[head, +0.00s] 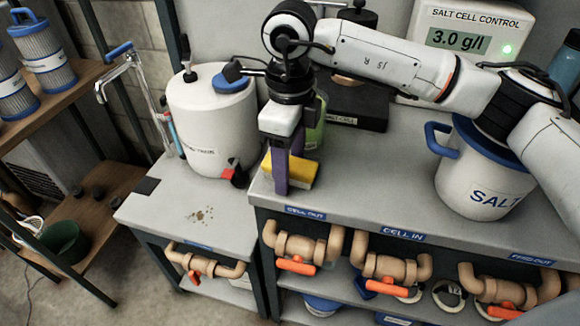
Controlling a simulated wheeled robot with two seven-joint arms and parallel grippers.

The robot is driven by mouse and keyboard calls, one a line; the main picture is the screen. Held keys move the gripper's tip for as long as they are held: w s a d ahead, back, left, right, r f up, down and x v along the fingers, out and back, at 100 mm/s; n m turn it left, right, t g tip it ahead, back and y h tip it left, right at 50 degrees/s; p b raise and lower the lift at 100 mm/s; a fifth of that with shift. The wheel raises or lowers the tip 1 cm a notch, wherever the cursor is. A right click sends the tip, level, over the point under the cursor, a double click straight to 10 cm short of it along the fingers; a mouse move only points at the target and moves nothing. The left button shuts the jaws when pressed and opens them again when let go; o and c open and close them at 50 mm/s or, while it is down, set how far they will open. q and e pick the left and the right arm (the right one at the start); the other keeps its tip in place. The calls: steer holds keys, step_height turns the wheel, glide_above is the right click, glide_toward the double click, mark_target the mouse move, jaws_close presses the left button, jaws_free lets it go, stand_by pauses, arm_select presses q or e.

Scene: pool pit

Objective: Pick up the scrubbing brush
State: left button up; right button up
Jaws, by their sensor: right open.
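A yellow block with a paler lower edge (304,172) lies on the grey bench top, near its front left corner. It looks like the scrubbing brush, but its bristles cannot be made out. My right gripper (287,166) points down at it, with purple fingers. One finger stands in front of the block and hides part of it; the other shows behind. The gripper is open, and I cannot tell whether the fingers touch the block. My left gripper is not in view.
A white tank (212,125) stands left of my gripper on a lower bench. A green container (315,125) is close behind it. A white salt bucket (475,180) stands at the right. Pipes with orange valve handles (296,265) sit below the front edge. The bench middle is clear.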

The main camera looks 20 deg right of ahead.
steer(key=c, duration=1.2)
steer(key=shift+o, duration=0.2)
step_height(320, 180, up, 10)
steer(key=shift+r, duration=0.1)
steer(key=o, duration=0.5)
steer(key=c, duration=0.4)
steer(key=shift+o, duration=0.2)
